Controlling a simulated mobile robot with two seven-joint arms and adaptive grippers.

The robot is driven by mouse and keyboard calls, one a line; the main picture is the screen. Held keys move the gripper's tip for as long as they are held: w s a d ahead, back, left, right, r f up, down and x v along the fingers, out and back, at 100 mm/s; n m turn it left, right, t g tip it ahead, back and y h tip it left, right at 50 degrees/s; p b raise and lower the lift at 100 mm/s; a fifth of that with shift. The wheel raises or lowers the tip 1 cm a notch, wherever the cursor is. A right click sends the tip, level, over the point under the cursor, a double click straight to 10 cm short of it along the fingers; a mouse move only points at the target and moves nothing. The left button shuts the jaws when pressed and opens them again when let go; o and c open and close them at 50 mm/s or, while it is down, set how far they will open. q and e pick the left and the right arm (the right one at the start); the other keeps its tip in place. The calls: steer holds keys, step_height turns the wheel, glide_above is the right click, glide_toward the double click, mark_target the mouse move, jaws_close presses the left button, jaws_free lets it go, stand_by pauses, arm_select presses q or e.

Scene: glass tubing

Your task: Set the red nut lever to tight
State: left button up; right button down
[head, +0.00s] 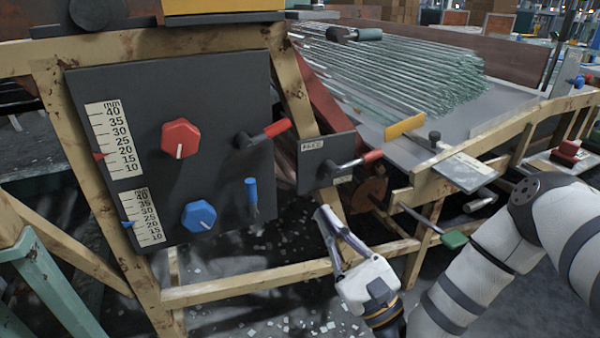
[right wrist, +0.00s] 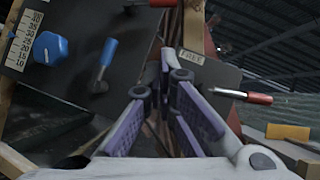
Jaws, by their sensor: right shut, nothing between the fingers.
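The red nut (head: 181,139) sits on a dark panel (head: 90,85). To its right is the red nut lever (head: 275,129), its red handle pointing right and slightly up. A sliver of that lever's red handle (right wrist: 161,3) shows at the top edge of the right wrist view. My right gripper (head: 325,214) is below and right of this lever, apart from it, with its fingers shut and empty. In the right wrist view its fingertips (right wrist: 171,62) meet in the middle. My left gripper is not in view.
The blue nut (head: 199,216) and upright blue lever (head: 251,194) are lower on the panel. A smaller plate (head: 310,175) labelled FREE carries another red-handled lever (head: 372,157) above my right gripper. A wooden frame beam (head: 245,285) crosses below. Glass tubes (head: 400,70) lie behind.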

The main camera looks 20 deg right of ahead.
mark_target(265, 130)
arm_select(q)
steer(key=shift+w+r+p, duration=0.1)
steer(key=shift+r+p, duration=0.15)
steer(key=shift+p, duration=0.05)
arm_select(e)
steer(key=s+r+x, duration=0.1)
steer(key=r+x, duration=0.1)
steer(key=x, duration=1)
steer(key=shift+a, duration=0.45)
steer(key=shift+r, duration=0.15)
